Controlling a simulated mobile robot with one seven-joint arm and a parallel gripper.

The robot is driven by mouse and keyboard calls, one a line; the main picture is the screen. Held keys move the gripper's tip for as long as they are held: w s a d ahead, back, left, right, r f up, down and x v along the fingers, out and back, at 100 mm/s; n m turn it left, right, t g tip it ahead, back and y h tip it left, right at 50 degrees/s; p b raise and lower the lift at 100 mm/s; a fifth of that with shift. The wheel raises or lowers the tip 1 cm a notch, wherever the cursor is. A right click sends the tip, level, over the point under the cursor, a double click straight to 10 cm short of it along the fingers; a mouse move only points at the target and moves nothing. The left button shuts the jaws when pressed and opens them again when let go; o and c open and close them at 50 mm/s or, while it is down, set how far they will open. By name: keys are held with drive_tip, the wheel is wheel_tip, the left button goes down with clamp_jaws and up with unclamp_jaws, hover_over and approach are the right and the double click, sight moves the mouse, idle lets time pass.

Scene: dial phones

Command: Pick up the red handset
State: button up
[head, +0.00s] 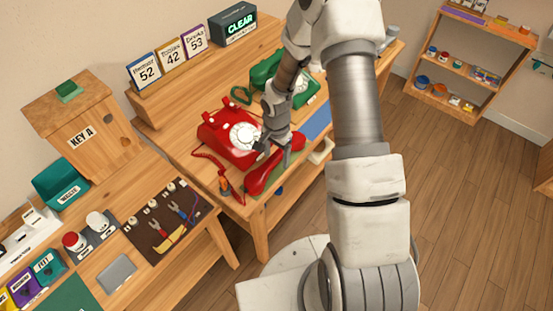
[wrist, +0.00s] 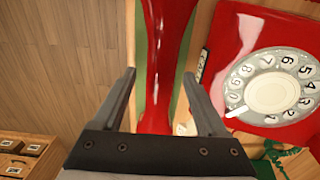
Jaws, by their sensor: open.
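The red handset (head: 266,172) lies off its cradle along the front edge of the table, beside the red dial phone (head: 229,134). In the wrist view the handset (wrist: 165,70) runs lengthwise between the two fingers of my gripper (wrist: 160,80). My gripper (head: 276,147) is open above the handset, with one finger on each side of it and gaps showing. The red phone with its white dial (wrist: 275,85) is on the right in the wrist view. Whether the fingers reach down to the handset's level is hard to tell.
A green phone (head: 297,90) stands behind my arm at the back. A blue mat (head: 316,124) lies right of my gripper. A tool board (head: 165,220) is at the left. Open floor (head: 460,180) lies to the right.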

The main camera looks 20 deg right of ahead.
clamp_jaws()
drive_tip(key=shift+r, duration=0.1)
idle(0.5)
